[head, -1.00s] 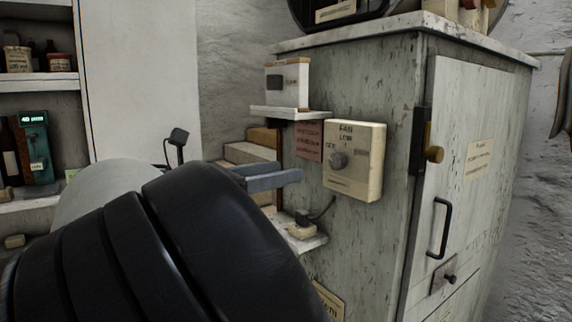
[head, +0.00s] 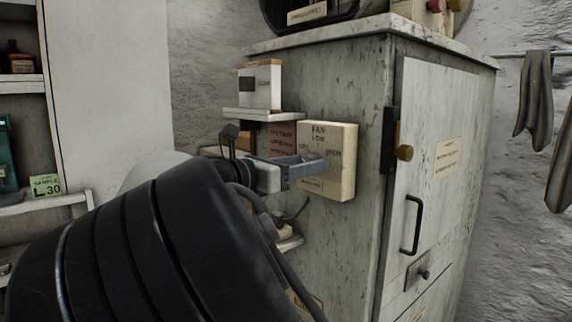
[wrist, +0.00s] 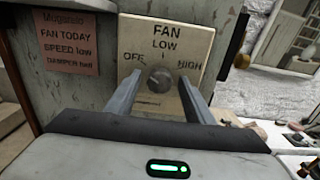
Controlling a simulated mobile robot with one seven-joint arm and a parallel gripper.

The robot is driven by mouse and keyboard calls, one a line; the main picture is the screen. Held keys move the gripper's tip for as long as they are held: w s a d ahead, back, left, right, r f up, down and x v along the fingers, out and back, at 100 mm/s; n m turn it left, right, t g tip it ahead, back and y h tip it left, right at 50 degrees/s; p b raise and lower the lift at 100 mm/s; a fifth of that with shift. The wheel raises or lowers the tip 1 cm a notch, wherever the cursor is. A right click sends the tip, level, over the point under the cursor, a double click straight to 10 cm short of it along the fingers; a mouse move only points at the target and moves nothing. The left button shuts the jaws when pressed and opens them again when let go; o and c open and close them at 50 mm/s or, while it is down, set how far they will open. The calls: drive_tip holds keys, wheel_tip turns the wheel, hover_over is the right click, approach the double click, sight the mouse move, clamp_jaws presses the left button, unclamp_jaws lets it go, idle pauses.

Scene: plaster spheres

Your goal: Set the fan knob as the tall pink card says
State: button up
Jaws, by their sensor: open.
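The fan box (head: 342,180) is a cream panel on the side of the grey cabinet. In the wrist view the box (wrist: 190,40) reads FAN, with OFF at left, LOW at top and HIGH at right. Its round grey knob (wrist: 159,79) shows between my fingertips; which way it points is unclear. The pink card (wrist: 67,42) left of the box reads FAN TODAY, SPEED low, and a damper line that looks like half. The card also shows in the head view (head: 283,138). My gripper (wrist: 160,76) is open, its fingers either side of the knob; contact cannot be told. My gripper (head: 308,167) hides the knob in the head view.
A small white box (head: 260,88) stands on a little shelf above the card. The cabinet door has a brass knob (head: 404,152) and a black handle (head: 412,225). Shelves with bottles and a green 30 card (head: 46,185) are at left.

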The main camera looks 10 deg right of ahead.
drive_tip(key=c, duration=1)
drive_tip(key=shift+c, duration=0.2)
drive_tip(key=m+b, duration=0.7)
drive_tip(key=m, duration=0.4)
drive_tip(key=shift+f+m, duration=0.1)
drive_tip(key=shift+m, duration=0.2)
